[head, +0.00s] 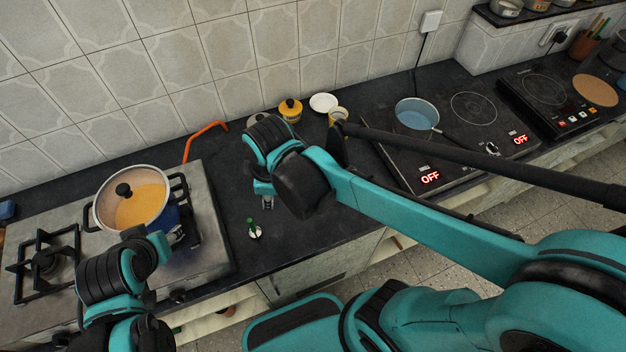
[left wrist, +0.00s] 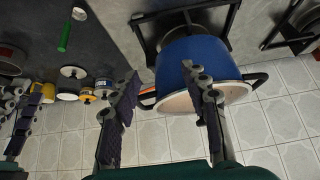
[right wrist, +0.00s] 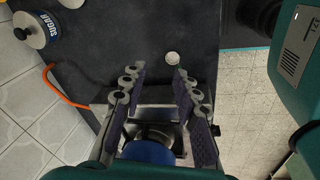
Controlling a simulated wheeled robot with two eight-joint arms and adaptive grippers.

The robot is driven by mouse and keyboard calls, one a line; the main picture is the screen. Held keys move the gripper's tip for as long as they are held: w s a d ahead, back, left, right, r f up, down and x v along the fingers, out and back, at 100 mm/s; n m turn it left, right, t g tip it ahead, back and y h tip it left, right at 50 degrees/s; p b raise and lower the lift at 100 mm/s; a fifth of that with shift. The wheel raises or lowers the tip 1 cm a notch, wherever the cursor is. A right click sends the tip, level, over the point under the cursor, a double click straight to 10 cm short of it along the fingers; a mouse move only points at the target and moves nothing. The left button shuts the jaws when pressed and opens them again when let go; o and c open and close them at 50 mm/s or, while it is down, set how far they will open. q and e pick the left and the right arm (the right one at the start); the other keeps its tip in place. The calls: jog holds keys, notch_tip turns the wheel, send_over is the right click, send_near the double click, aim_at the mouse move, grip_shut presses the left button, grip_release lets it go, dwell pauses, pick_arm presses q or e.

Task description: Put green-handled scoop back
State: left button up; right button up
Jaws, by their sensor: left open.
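The green-handled scoop (head: 252,230) is on the dark counter, right of the gas hob. Its green handle (left wrist: 65,34) and pale bowl show in the left wrist view. A small pale disc (right wrist: 172,58) in the right wrist view may be its bowl. My left gripper (left wrist: 161,78) is open and empty, beside the blue pot (left wrist: 182,62), left of the scoop in the head view. My right gripper (right wrist: 159,73) is open, its fingers apart with nothing between them. In the head view it hangs over the counter behind the scoop, partly hidden by its arm.
The lidded pot (head: 138,203) stands on the steel gas hob (head: 208,262). A sugar canister (right wrist: 38,32) shows too. Counter around the scoop is clear.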

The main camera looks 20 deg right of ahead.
jog(key=s+d+r+m+t, duration=0.1)
jog(key=d+m+t, duration=0.1)
jog(key=d+m, duration=0.3)
jog(key=s+d+r+m+t, duration=0.2)
jog(key=d+m+t, duration=0.1)
jog(key=d+m, duration=0.3)
jog(key=m, duration=0.2)
jog(key=shift+s+d+r+m+h, duration=0.2)
jog(key=shift+d+r+m+h, duration=0.1)
jog(key=shift+h, duration=0.1)
jog(key=shift+a, duration=0.1)
notch_tip(320, 180, down, 2)
jog(key=shift+f+b, duration=0.25)
jog(key=shift+b, duration=0.95)
